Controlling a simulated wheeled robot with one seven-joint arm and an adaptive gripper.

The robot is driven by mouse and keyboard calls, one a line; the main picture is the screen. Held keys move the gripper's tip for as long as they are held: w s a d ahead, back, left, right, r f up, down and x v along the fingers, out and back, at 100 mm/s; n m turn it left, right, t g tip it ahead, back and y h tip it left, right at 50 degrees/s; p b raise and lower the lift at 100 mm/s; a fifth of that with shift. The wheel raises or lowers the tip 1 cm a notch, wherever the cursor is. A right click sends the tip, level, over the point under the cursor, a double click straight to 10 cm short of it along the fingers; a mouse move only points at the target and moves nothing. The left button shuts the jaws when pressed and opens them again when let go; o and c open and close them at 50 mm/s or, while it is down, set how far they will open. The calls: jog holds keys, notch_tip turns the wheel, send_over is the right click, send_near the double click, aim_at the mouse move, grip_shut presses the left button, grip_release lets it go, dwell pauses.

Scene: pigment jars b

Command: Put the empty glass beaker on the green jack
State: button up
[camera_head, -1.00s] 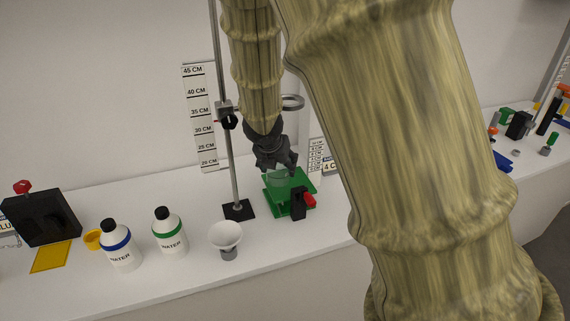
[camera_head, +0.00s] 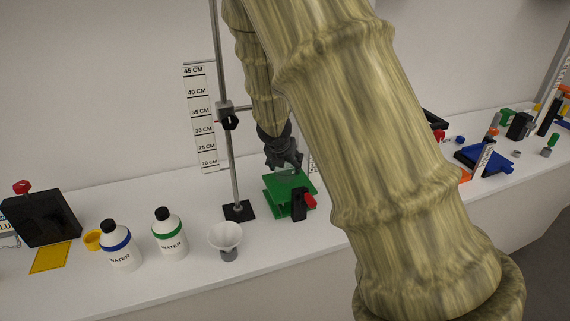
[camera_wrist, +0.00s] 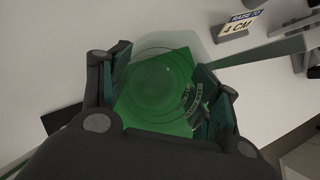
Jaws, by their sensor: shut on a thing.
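The clear glass beaker (camera_wrist: 153,82) is between my gripper's fingers in the wrist view; its round outline shows green through it. My gripper (camera_head: 287,162) is shut on the beaker and is seen above the green jack (camera_head: 279,201) in the head view. The jack's green top (camera_wrist: 140,117) lies under the beaker in the wrist view. The beaker is hard to make out in the head view. I cannot tell whether its base touches the jack.
A stand rod (camera_head: 233,175) with a clamp rises left of the jack. A white funnel (camera_head: 226,236) and two water bottles (camera_head: 168,233) stand further left. A blue jack (camera_head: 484,158) sits to the right. A "raise to 4 cm" card (camera_wrist: 238,24) stands near the green jack.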

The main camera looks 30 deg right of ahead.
jog(key=shift+s+r, duration=0.1)
jog(key=shift+s, duration=0.05)
jog(key=o, duration=1.1)
jog(key=shift+a+r, duration=0.15)
jog(key=shift+r, duration=0.25)
jog(key=p+v, duration=0.1)
jog(key=v, duration=0.3)
jog(key=shift+s+a+r+p, duration=0.15)
jog(key=shift+r+p, duration=0.1)
jog(key=shift+p, duration=0.1)
jog(key=s+a+b, duration=0.2)
jog(key=s+a, duration=0.2)
jog(key=s+a+b, duration=0.1)
jog(key=s+a, duration=0.3)
jog(key=shift+a+f+b, duration=0.15)
jog(key=shift+a+b, duration=0.2)
